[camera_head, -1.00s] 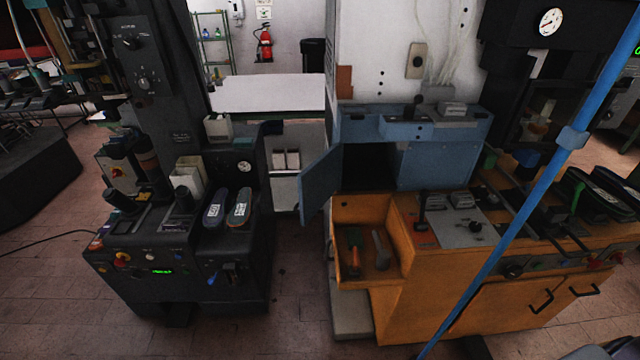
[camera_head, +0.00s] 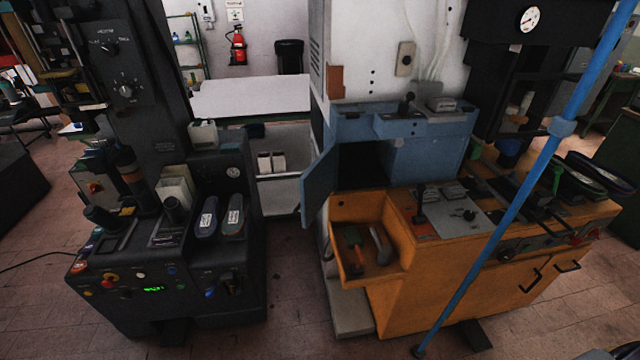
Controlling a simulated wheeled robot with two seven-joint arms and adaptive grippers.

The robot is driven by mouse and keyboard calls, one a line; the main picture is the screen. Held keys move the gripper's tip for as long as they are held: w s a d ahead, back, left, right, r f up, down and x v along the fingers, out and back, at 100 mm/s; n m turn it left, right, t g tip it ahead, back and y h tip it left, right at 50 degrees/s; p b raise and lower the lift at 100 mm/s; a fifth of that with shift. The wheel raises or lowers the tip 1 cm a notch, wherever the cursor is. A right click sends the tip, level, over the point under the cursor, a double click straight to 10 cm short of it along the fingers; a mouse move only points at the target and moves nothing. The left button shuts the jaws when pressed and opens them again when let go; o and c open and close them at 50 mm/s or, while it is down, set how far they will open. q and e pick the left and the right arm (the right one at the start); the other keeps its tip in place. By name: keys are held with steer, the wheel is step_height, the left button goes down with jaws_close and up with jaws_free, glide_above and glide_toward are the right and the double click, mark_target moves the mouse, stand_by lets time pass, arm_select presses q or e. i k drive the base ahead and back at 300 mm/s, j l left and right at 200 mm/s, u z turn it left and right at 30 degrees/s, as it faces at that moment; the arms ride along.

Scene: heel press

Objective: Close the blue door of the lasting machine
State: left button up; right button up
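The blue door (camera_head: 319,187) of the lasting machine stands open, swung out to the left of a dark opening (camera_head: 362,165) in the blue cabinet (camera_head: 428,160). The cabinet sits behind the orange base of the machine (camera_head: 430,290). Neither of my grippers shows in the head view.
A black machine (camera_head: 165,270) stands at the left, with a floor gap (camera_head: 290,290) between. A slanting blue pole (camera_head: 510,195) crosses the right side. A white table (camera_head: 250,97) stands behind.

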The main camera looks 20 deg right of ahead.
mark_target(317, 183)
steer(key=j+z, duration=0.3)
steer(key=j, duration=0.2)
steer(key=j+z, duration=0.25)
steer(key=j, duration=0.25)
steer(key=j+z, duration=0.3)
steer(key=j, duration=0.2)
steer(key=k+j+z, duration=0.1)
steer(key=j+z, duration=0.15)
steer(key=j, duration=0.2)
steer(key=k+j+z, duration=0.15)
steer(key=j+z, duration=0.15)
steer(key=j, duration=0.15)
steer(key=k+j+z, duration=0.25)
steer(key=j, duration=0.2)
steer(key=i, duration=0.05)
